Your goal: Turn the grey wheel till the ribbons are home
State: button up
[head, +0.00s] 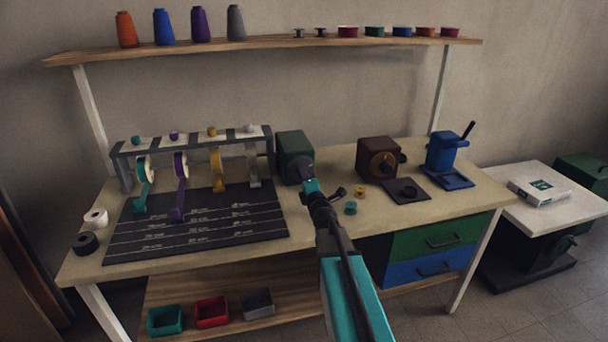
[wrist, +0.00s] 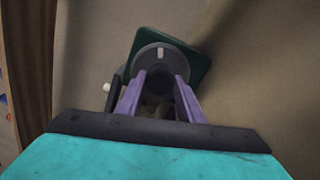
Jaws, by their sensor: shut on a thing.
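The grey wheel (head: 299,168) is on the front of a dark green box (head: 293,145) on the bench. My gripper (wrist: 163,90) is shut on the wheel, with a purple finger on either side of it. The wheel also shows in the wrist view (wrist: 160,54), partly hidden by the fingers. Left of the box, a rack holds a teal ribbon (head: 144,189), a purple ribbon (head: 180,190), a gold ribbon (head: 217,170) and a pale ribbon (head: 252,165). The teal and purple ribbons hang lower in the picture, over a black marked mat (head: 240,222). The gold and pale ones look shorter.
A brown box (head: 378,155) with a dial and a blue press (head: 443,152) stand to the right on the bench. Small yellow (head: 361,189) and green (head: 351,208) spools lie near my arm. White (head: 96,217) and black (head: 85,242) rolls lie at the left edge.

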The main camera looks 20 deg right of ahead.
jog(key=m+p, duration=0.2)
jog(key=m, duration=0.2)
jog(key=shift+m, duration=0.3)
jog(key=shift+s+f+m+p, duration=0.1)
jog(key=shift+m+p, duration=0.8)
jog(key=shift+m, duration=1)
jog(key=o, duration=0.8)
jog(key=shift+o, duration=1.3)
